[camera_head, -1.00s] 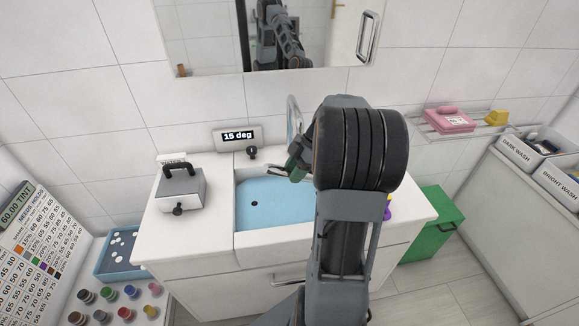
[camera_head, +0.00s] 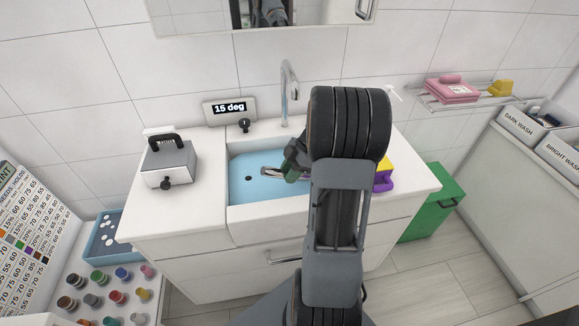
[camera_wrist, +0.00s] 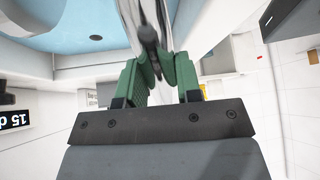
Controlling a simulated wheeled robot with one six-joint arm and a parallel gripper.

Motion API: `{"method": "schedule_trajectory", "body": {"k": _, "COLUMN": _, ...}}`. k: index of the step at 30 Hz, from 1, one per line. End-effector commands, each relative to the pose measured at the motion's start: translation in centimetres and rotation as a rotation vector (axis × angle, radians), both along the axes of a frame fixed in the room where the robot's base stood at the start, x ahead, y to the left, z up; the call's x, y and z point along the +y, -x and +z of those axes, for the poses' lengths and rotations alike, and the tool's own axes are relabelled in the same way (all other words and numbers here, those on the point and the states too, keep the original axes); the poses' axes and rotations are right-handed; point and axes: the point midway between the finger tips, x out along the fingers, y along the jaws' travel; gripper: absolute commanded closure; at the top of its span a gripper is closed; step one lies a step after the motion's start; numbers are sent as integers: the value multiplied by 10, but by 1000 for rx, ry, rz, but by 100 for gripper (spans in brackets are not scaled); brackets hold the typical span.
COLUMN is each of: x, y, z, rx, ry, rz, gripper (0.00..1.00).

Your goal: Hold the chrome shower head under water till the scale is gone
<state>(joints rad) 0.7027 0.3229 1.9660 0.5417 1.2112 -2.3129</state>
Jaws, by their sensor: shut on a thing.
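The chrome shower head (camera_head: 271,171) is low over the light-blue sink basin (camera_head: 250,195), left of my gripper. My gripper (camera_head: 292,165) has green fingers and is partly behind my arm. In the wrist view my gripper (camera_wrist: 150,78) is shut on a narrow shiny part of the shower head (camera_wrist: 147,34), with a finger on each side. The chrome tap (camera_head: 288,88) stands behind the basin, its spout above and behind the shower head. I cannot tell if water is running, or whether scale is on the head.
A display reading "15 deg" (camera_head: 229,111) and a black knob (camera_head: 244,125) stand behind the basin. A grey box with a black handle (camera_head: 167,163) is on the left counter. A yellow and purple thing (camera_head: 383,176) is right of my arm. A green bin (camera_head: 433,203) stands right.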

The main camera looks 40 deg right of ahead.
Motion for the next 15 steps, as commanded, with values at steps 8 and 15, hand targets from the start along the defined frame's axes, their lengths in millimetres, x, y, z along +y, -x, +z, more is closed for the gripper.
{"method": "schedule_trajectory", "body": {"k": 8, "x": 0, "y": 0, "z": -44, "rx": 0, "ry": -1, "rz": 0, "gripper": 97}}
{"method": "schedule_trajectory", "body": {"k": 15, "x": 0, "y": 0, "z": -66, "rx": -1, "ry": 0, "rz": 1, "gripper": 97}}
